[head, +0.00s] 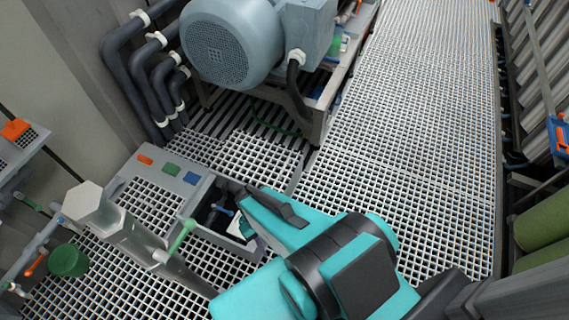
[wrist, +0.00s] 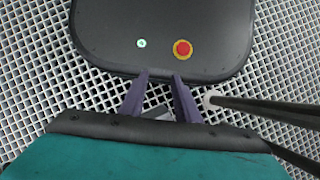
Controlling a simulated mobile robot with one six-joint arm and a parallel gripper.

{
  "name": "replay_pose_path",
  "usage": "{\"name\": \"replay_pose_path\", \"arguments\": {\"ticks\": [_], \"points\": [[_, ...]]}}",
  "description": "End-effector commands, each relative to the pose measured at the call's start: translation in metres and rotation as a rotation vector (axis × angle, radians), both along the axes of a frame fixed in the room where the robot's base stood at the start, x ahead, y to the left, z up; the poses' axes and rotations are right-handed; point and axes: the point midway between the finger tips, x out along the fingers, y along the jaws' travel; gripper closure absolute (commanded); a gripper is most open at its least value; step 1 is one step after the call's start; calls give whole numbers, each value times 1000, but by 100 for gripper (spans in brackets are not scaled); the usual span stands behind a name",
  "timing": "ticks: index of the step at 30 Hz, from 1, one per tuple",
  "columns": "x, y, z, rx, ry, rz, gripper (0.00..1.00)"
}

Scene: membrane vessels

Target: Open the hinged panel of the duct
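In the wrist view, my gripper (wrist: 162,74) shows as two dark purple fingers with a gap between their tips. It is open and holds nothing that I can see. Beyond the tips is a dark rounded body with a red-and-yellow button and a small pale one; it may be part of my own base. I cannot pick out the duct or its hinged panel with certainty in either view.
In the head view, a grey open tray (head: 185,230) holding small tools lies left of my arm. A large blue-grey motor (head: 230,42) stands at the back, beside dark pipes (head: 117,70). A pale hexagonal post (head: 97,203) rises at left. The grating floor (head: 410,120) is clear at right.

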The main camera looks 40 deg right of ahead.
Motion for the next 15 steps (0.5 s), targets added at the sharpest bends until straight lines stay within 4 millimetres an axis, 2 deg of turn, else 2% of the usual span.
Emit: {"name": "replay_pose_path", "arguments": {"ticks": [8,11,15], "points": [[8,-2,-4,-1,-10,-17,71],[20,-5,-10,-3,-24,-45,71],[48,-13,-19,-6,-57,-107,71]]}}
